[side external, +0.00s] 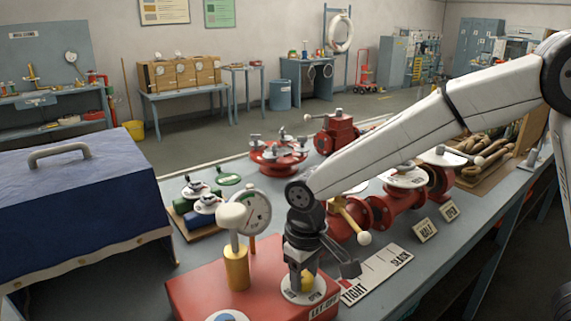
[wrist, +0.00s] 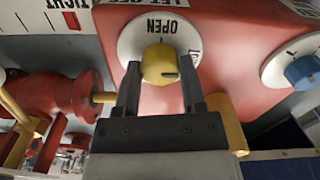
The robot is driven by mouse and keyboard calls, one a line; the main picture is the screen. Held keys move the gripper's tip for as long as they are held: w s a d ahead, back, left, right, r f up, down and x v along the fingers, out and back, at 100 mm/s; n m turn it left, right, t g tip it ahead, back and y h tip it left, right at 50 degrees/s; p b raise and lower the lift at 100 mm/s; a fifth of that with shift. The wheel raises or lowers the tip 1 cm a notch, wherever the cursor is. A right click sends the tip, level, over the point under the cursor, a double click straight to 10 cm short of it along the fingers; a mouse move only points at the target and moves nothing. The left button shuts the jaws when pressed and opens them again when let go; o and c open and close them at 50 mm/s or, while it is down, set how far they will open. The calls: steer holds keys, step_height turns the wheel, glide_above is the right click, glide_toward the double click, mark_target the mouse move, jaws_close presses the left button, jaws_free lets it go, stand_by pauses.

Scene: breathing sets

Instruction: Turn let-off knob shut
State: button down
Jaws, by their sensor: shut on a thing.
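The yellow let-off knob (wrist: 158,62) sits on a round white dial (wrist: 127,42) marked OPEN, which reads upside down in the wrist view. A dark mark shows on the knob's lower right side. My gripper (wrist: 161,72) is shut on the knob, one finger on each side. In the side view my gripper (side external: 305,272) points down over the knob (side external: 308,282) and hides much of it. The white dial (side external: 303,294) shows below it on the red box (side external: 200,285). The dial's second word is mostly hidden by a finger.
Left of my gripper stand a yellow post with a white top (side external: 233,216) and a round gauge (side external: 250,211). A blue knob (wrist: 305,72) sits on the same box. A TIGHT–SLACK scale (side external: 375,273) and red pipework (side external: 405,208) lie to the right. A blue-covered case (side external: 80,205) stands left.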

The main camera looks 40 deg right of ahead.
mark_target(305, 276)
steer(key=shift+c, duration=0.9)
jaws_free()
steer(key=shift+r, duration=3.95)
steer(key=shift+d+f, duration=0.1)
steer(key=s+d+f+t, duration=0.1)
steer(key=s+d+f, duration=0.1)
steer(key=d, duration=0.3)
steer(key=s+d+f+m, duration=0.1)
steer(key=s+d+f, duration=0.2)
steer(key=d+f, duration=0.2)
steer(key=s+d+f+m+t, duration=0.1)
steer(key=s+d+f, duration=0.2)
steer(key=d+f, duration=0.1)
steer(key=shift+s+d+t, duration=0.15)
steer(key=shift+d+t, duration=0.15)
steer(key=shift+d, duration=0.3)
steer(key=shift+s+d+f, duration=0.25)
steer(key=shift+s+d, duration=0.05)
steer(key=shift+s, duration=0.15)
